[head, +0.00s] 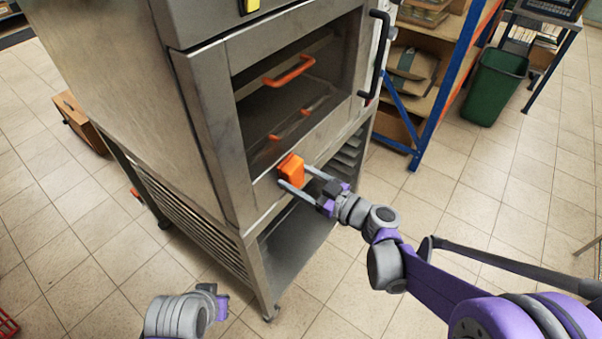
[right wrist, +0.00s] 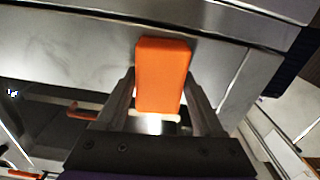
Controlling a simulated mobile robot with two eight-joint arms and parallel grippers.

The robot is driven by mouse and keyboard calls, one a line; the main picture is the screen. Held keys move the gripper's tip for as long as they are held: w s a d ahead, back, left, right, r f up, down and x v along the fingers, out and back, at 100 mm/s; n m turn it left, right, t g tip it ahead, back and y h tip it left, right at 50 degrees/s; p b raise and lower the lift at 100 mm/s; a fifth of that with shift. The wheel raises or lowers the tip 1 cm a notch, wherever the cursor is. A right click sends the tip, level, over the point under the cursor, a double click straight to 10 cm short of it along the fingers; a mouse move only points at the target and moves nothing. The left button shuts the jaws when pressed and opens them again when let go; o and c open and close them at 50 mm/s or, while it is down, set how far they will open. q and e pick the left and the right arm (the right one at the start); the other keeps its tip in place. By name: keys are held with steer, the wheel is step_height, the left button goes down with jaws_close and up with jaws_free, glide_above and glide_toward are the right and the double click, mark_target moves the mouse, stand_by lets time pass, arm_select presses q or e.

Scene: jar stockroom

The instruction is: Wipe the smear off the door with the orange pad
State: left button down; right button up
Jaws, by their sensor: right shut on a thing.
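The door (head: 215,110) is the steel-framed front of a tall oven, with a dark window. My right gripper (head: 293,175) is shut on the orange pad (head: 290,168), at the bottom rail of the door. In the right wrist view the pad (right wrist: 163,75) stands upright between the fingers, its far end at or very close to the steel rail (right wrist: 60,55). I cannot tell whether it touches. Faint greyish marks show on the rail left of the pad; I cannot tell whether they are the smear. Part of my left arm shows at the bottom left, without its fingers.
A black handle (head: 376,55) is on the door's right side. Orange bars (head: 289,72) show in the window. An open rack stand (head: 285,250) is below. A blue-and-orange shelf (head: 455,85) and a green bin (head: 495,86) stand right. Floor in front is clear.

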steer(key=shift+s, duration=0.1)
steer(key=shift+v, duration=2.9)
steer(key=shift+d, duration=0.1)
steer(key=v, duration=0.2)
steer(key=shift+s+d, duration=0.25)
steer(key=shift+d, duration=0.05)
steer(key=shift+x, duration=3.45)
steer(key=shift+x, duration=0.95)
